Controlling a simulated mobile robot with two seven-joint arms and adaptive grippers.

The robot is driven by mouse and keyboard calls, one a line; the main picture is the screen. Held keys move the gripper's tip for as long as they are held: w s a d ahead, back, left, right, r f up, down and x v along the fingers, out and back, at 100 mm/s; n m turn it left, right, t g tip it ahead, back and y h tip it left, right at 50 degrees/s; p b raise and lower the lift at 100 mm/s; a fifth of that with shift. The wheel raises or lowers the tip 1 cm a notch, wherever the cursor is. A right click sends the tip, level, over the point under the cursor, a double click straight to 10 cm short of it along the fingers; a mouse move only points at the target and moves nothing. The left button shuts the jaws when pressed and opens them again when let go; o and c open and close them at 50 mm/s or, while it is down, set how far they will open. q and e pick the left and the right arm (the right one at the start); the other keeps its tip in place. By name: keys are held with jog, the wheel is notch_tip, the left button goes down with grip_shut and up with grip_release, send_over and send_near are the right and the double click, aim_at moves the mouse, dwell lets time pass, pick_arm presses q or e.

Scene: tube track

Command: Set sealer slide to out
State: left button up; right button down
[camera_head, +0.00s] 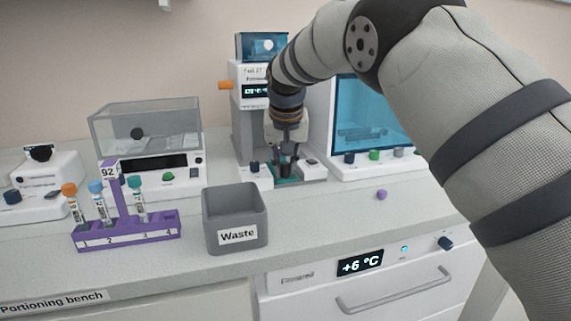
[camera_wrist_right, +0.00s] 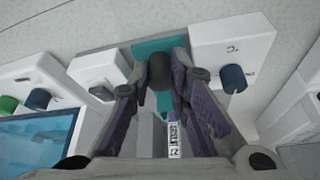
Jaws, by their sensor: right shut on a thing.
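The sealer (camera_head: 250,125) is the tall grey and white machine with a small display at the back middle. Its teal slide (camera_head: 288,181) shows low at its front, partly hidden by my right gripper (camera_head: 287,160). In the right wrist view the teal slide (camera_wrist_right: 142,50) lies between two white housings. A dark round knob (camera_wrist_right: 160,70) stands at the slide, and my right gripper (camera_wrist_right: 162,78) is shut on it. A labelled tube with a purple cap (camera_wrist_right: 173,138) shows between the fingers, beyond the knob. My left gripper is not in view.
A purple rack (camera_head: 130,238) with several tubes and a grey waste bin (camera_head: 234,215) stand in front. A clear-lidded device (camera_head: 148,130) is left of the sealer, and a blue-windowed device (camera_head: 368,115) is right. A small purple piece (camera_head: 382,195) lies at the right.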

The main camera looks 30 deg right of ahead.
jog(key=shift+s+f, duration=0.2)
jog(key=shift+f, duration=0.05)
jog(key=c, duration=1.5)
grip_release()
jog(key=shift+r, duration=0.1)
jog(key=shift+r, duration=0.25)
jog(key=v, duration=0.7)
jog(key=shift+s+a+r, duration=0.1)
jog(key=shift+s+r, duration=0.05)
jog(key=shift+r, duration=0.2)
